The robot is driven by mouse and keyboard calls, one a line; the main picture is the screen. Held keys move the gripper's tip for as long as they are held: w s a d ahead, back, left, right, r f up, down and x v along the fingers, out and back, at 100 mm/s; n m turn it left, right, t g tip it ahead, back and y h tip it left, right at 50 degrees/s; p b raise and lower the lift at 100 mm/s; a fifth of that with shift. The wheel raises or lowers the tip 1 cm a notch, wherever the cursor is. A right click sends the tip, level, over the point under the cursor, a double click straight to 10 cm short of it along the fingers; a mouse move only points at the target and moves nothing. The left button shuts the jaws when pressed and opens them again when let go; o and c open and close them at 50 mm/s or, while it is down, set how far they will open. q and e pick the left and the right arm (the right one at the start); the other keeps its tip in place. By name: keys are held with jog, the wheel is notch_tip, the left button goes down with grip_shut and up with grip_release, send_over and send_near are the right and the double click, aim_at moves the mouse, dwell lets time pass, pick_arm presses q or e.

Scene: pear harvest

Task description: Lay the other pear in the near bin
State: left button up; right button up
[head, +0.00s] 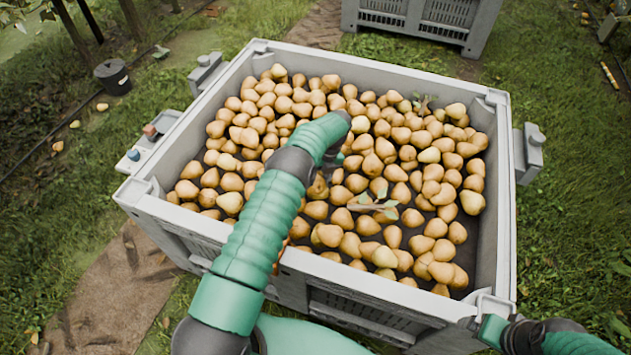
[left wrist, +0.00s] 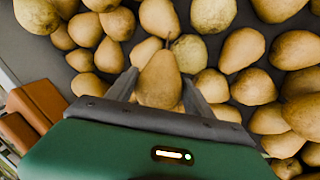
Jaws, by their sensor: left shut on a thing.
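The near bin (head: 395,75) is a large grey crate holding many yellow-brown pears. My left arm reaches over its front wall, and my left gripper (head: 325,172) points down among the pears, partly hidden by its own wrist. In the left wrist view the left gripper (left wrist: 160,88) is shut on a pear (left wrist: 158,72), its stem end pointing away from the palm. Other pears lie close around it; whether the held pear touches them I cannot tell. The end of my right arm (head: 492,331) shows at the near right corner of the bin; its fingers cannot be made out.
A second grey bin (head: 420,28) stands at the back. A dark bucket (head: 113,78) is on the grass at left. Bare dark floor shows along the near bin's right side. An orange-brown block (left wrist: 40,105) is at the left wrist view's left edge.

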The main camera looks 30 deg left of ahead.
pick_arm(q)
jog(key=shift+f+b, duration=0.65)
jog(key=shift+f, duration=0.1)
dwell(0.7)
jog(key=o, duration=1.7)
jog(key=shift+c, duration=0.2)
